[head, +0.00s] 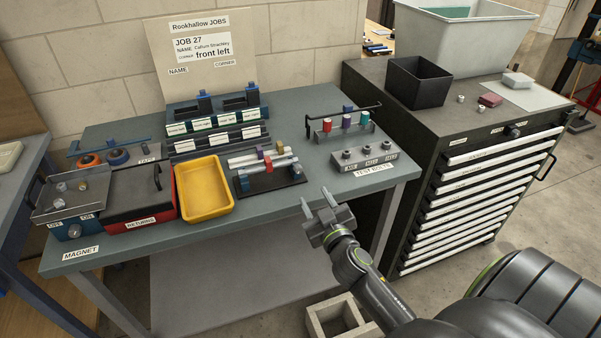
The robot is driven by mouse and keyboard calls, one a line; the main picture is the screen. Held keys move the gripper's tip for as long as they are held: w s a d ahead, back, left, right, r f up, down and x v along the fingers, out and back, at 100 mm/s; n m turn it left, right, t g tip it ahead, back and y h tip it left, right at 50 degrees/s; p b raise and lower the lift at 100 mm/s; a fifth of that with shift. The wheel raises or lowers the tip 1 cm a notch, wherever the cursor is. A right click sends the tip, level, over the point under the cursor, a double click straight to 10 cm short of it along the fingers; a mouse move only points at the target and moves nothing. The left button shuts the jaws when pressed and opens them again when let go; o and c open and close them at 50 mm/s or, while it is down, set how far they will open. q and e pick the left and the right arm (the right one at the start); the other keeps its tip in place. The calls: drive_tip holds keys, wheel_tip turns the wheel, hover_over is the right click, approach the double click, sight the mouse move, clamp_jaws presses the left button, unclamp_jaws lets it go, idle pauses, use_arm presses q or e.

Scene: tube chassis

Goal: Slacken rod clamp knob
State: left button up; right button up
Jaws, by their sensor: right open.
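A tube fixture (270,178) on a dark base plate stands near the front middle of the bench. Pale tubes with small purple, red and orange parts (268,162) lie across it. Blue blocks show at its left end. I cannot tell which small part is the rod clamp knob. My right gripper (318,201) is open and empty, in front of the bench's front edge. It is to the right of and nearer than the fixture, apart from it. My left gripper is not in view.
A yellow tray (206,212) and a red returns box (137,205) stand left of the fixture. A test bolts block (362,160) and a rack with coloured pieces (340,127) stand right. A drawer cabinet (440,222) flanks the bench (300,220).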

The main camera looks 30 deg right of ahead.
sight(299, 170)
drive_tip(key=p+x, duration=0.1)
drive_tip(key=x, duration=0.9)
drive_tip(key=shift+w, duration=0.25)
clamp_jaws()
